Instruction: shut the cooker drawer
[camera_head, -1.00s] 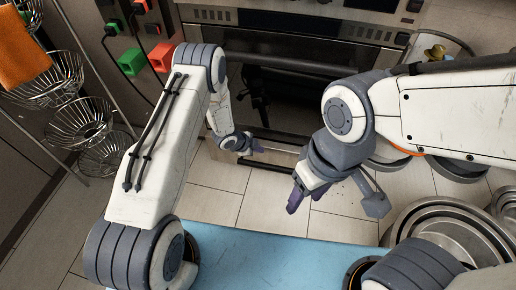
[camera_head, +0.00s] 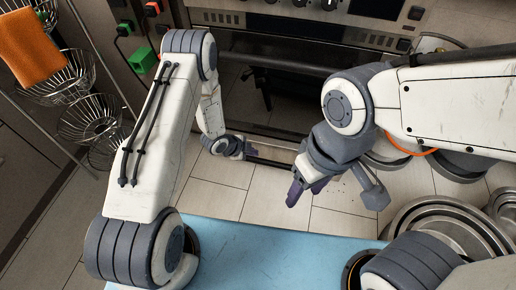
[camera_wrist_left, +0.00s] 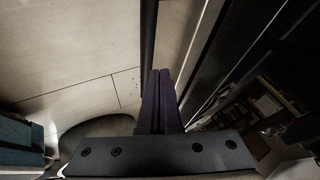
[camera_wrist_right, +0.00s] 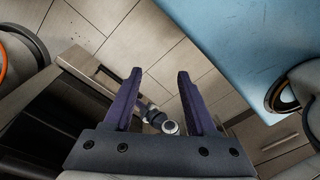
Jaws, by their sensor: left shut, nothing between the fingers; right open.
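The cooker (camera_head: 280,95) stands at the back with its low drawer (camera_head: 277,152) near the floor. The drawer shows as a pale strip with a dark bar handle (camera_head: 274,164). My left gripper (camera_head: 250,149) is shut and empty at the drawer's left part. In the left wrist view its fingers (camera_wrist_left: 160,76) are together beside the dark bar and pale edge; I cannot tell whether they touch. My right gripper (camera_head: 294,194) is open and empty, in front of the drawer over the floor. The right wrist view shows the drawer front (camera_wrist_right: 83,62) beyond its fingers (camera_wrist_right: 159,76). My left arm hides the drawer's left end.
Wire baskets (camera_head: 90,118) with an orange cloth (camera_head: 28,58) stand at the left. Round metal pans (camera_head: 440,213) lie on the floor at the right. A blue surface (camera_head: 270,245) lies in front. The tiled floor (camera_head: 240,205) before the drawer is clear.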

